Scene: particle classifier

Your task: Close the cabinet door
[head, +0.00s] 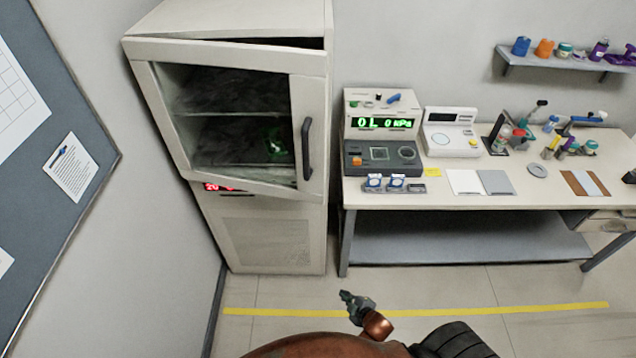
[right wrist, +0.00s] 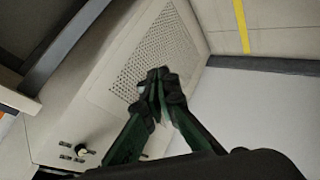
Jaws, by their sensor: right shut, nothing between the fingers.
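The pale cabinet (head: 270,230) stands against the wall at left in the head view. Its upper door (head: 310,95) has a glass window and a dark upright handle (head: 307,148) near its right edge. The door stands slightly ajar, with a dark wedge-shaped gap along its top right. Shelves and a green glow show behind the glass. My right gripper (head: 348,297) is low, over the floor in front of the cabinet, apart from the door and handle. In the right wrist view its fingers (right wrist: 160,75) are shut and empty before the cabinet's perforated lower panel (right wrist: 148,45). My left gripper is not seen.
A workbench (head: 450,196) with instruments, including a lit green display (head: 383,123), stands right of the cabinet. A wall board (head: 80,110) is at left. A small shelf (head: 550,67) hangs at upper right. The floor before the cabinet is clear, crossed by a yellow line (head: 500,311).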

